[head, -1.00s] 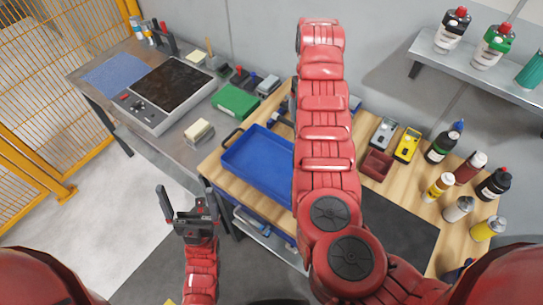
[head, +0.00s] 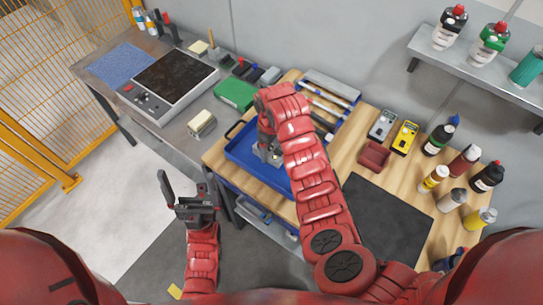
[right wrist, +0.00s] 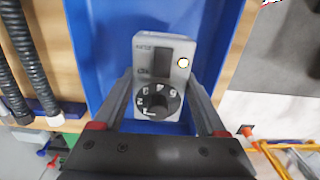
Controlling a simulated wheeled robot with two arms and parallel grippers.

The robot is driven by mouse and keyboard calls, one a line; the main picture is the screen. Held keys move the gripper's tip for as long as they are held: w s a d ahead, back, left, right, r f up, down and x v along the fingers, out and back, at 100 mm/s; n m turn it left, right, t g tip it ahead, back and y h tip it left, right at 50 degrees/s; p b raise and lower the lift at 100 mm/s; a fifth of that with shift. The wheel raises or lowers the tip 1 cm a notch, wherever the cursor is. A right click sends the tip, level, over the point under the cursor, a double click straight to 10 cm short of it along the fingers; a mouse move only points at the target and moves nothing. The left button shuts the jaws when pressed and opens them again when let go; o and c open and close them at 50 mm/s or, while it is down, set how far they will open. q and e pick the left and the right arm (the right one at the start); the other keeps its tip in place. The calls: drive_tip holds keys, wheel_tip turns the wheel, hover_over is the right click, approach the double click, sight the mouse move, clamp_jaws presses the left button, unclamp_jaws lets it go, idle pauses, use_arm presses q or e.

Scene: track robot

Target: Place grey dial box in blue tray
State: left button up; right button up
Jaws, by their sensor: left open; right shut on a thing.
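A grey dial box (right wrist: 160,75) with a black dial and a dark display is between the fingers of my right gripper (right wrist: 160,115), which is shut on it. The blue tray (right wrist: 105,45) lies beneath and around it in the right wrist view. In the head view my right gripper (head: 266,150) is inside the outline of the blue tray (head: 238,152), and my wrist partly hides the box. I cannot tell whether the box touches the tray floor. My left gripper (head: 192,190) is open and empty, left of the wooden table.
Another grey meter (head: 382,125) and a yellow meter (head: 405,138) lie right of the tray, near a dark red bin (head: 374,156). Several bottles stand at the right. A green box (head: 236,94) is on the grey bench. A dark mat (head: 385,220) is clear.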

sight(271, 156)
drive_tip(key=shift+s+f, duration=0.1)
wheel_tip(271, 156, down, 3)
drive_tip(key=shift+s+d+r+p, duration=0.1)
drive_tip(key=shift+p, duration=0.65)
drive_tip(key=shift+f, duration=0.3)
drive_tip(key=o, duration=1.2)
drive_tip(key=shift+f, duration=0.15)
drive_tip(key=o, duration=0.4)
drive_tip(key=shift+c, duration=0.2)
